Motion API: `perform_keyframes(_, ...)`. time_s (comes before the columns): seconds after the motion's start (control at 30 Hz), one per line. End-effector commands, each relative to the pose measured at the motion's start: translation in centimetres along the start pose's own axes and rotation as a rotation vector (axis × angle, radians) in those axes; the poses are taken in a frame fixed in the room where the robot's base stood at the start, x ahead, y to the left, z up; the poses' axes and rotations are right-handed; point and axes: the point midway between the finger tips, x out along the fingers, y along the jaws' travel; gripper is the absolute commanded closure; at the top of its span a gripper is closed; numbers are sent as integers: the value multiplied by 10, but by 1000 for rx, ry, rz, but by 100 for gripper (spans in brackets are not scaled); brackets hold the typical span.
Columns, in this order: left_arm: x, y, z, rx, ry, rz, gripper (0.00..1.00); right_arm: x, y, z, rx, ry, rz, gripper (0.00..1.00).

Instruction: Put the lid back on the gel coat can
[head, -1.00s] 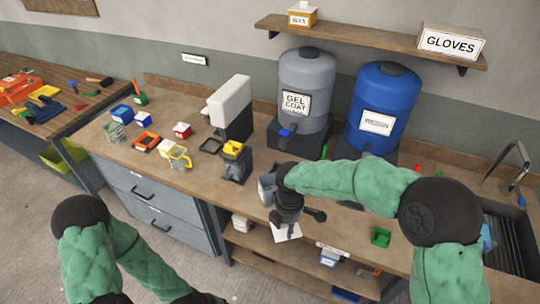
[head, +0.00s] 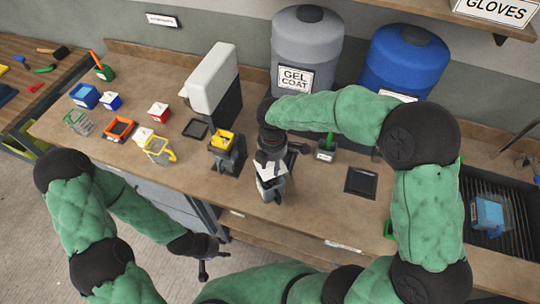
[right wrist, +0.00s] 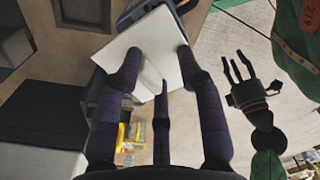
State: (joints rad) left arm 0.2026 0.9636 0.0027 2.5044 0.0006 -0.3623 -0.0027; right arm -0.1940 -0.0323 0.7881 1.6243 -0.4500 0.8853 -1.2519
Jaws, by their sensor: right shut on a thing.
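My right gripper (head: 270,160) is shut on a flat white square piece, which I take to be the lid (head: 269,171). In the right wrist view the fingers (right wrist: 155,72) press on the white lid (right wrist: 148,50), which is tilted. Just below it in the head view is a grey container (head: 271,188) near the bench's front edge, perhaps the can. The gripper partly hides it, and I cannot tell whether lid and container touch. My left gripper (head: 204,265) hangs in front of the bench, empty, its fingers apart; it also shows in the right wrist view (right wrist: 240,75).
A grey drum labelled GEL COAT (head: 304,55) and a blue drum (head: 405,60) stand at the back. A grey holder with a yellow top (head: 224,145) stands left of the right gripper. Several small containers fill the bench's left. A dark square tray (head: 362,182) lies right.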

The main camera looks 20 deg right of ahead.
Motion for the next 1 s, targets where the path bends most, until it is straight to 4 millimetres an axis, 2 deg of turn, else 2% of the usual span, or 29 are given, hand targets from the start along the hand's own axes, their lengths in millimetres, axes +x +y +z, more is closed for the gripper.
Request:
perform_keyframes(0.7,40,-14,-2,0,1,0,61,55,0,0,1,0,-1,88)
perform_keyframes(1.0,43,-15,-2,0,2,0,61,62,0,0,0,0,1,88)
